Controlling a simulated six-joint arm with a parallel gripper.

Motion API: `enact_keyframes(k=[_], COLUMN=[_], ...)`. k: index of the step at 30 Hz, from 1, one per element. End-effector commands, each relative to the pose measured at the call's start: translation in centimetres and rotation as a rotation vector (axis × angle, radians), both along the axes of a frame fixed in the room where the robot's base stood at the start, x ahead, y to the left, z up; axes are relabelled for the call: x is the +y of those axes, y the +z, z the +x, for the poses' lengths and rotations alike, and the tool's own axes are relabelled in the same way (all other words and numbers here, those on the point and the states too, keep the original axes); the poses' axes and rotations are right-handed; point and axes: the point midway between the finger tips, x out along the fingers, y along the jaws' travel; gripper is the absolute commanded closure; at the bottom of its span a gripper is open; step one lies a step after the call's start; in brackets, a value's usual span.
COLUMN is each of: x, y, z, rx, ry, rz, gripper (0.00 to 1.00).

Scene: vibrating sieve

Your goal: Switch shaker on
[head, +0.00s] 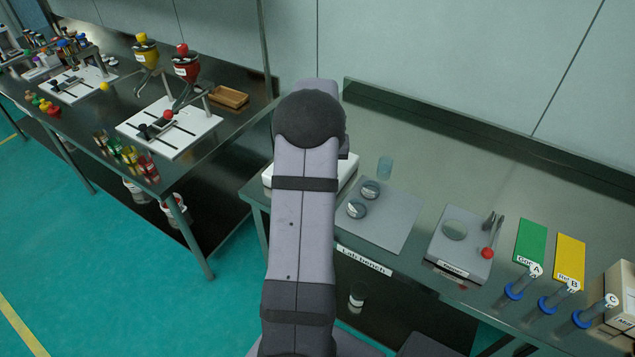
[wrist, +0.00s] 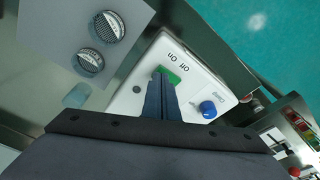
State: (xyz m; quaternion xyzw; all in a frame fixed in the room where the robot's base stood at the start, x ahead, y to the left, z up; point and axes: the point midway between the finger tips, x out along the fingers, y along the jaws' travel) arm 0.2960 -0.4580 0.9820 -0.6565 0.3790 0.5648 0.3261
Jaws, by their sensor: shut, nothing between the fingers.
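The shaker is a white box (wrist: 135,82) with "Off" and "On" printed on its top, a green switch (wrist: 172,75) and a blue knob (wrist: 208,108) in the wrist view. In the head view only edges of the box (head: 349,172) show around my arm. My gripper (wrist: 158,80) is shut and empty. Its fingertips are right at the green switch and partly cover it; I cannot tell whether they touch it. The switch's position is not clear. In the head view the gripper is hidden behind my arm.
Two round mesh sieves (head: 370,190) (head: 356,209) lie on a grey mat (head: 398,227) beside the shaker, with a clear beaker (head: 385,166) behind. A balance-like plate (head: 470,262) stands farther right. A second bench with dispensers (head: 186,68) is at left. The bench's back right is clear.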

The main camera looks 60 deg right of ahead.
Motion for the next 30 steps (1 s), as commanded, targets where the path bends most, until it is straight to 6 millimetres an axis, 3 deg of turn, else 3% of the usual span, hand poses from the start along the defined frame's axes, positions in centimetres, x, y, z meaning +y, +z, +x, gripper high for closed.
enact_keyframes(k=[14,30], x=[0.0,0.0], y=[-0.1,3.5], z=[0.0,0.0], rx=[0.000,-0.001], ry=[0.000,0.000], rz=[0.000,-0.001], gripper=[1.00,1.00])
